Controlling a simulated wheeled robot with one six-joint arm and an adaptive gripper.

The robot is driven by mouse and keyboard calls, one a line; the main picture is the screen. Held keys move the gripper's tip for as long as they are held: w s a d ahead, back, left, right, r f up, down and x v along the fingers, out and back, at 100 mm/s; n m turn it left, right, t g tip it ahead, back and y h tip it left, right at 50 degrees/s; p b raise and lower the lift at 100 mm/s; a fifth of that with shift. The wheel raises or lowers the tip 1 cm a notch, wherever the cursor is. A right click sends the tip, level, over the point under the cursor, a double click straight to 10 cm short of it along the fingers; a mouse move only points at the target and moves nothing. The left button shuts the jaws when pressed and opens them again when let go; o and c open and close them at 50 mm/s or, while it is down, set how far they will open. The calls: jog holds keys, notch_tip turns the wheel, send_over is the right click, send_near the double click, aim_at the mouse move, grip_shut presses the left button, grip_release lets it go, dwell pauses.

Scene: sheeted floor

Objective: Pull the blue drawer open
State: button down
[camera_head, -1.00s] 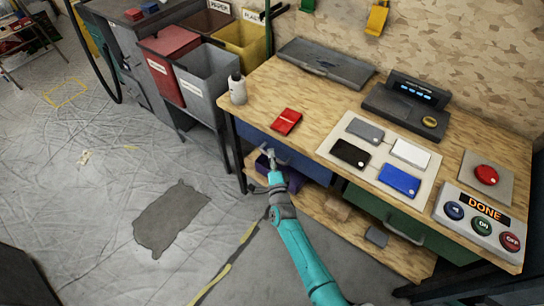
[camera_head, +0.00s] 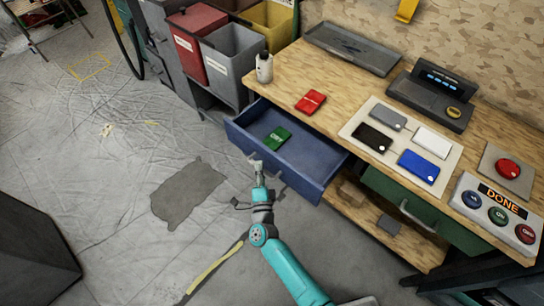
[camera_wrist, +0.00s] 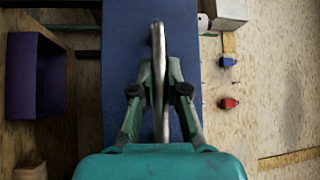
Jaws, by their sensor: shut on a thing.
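The blue drawer (camera_head: 296,172) under the workbench is pulled well out, with its inside in view. A green block-like item marked with letters (camera_head: 277,138) lies in it. My gripper (camera_head: 257,168) is at the drawer's front face. In the wrist view the fingers (camera_wrist: 160,95) are shut on the metal drawer handle (camera_wrist: 158,60), which runs lengthwise between them, with the blue drawer front (camera_wrist: 118,40) behind. Part of the handle is hidden by the gripper in the head view.
The workbench top (camera_head: 330,95) holds a red item (camera_head: 311,102), a white bottle (camera_head: 264,68) and a panel of coloured cards. A closed green drawer (camera_head: 420,212) sits to the right. A lower shelf (camera_head: 375,225) lies beneath. Floor at left is open.

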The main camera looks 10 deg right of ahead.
jog(key=shift+s+a, duration=0.8)
jog(key=shift+a, duration=0.2)
jog(key=shift+s+a, duration=0.75)
jog(key=shift+a, duration=0.25)
jog(key=c, duration=1.2)
grip_release()
jog(key=s, duration=0.4)
jog(key=s+a+f, duration=0.1)
jog(key=s, duration=0.6)
jog(key=shift+s+a+f, duration=0.35)
jog(key=shift+a, duration=0.05)
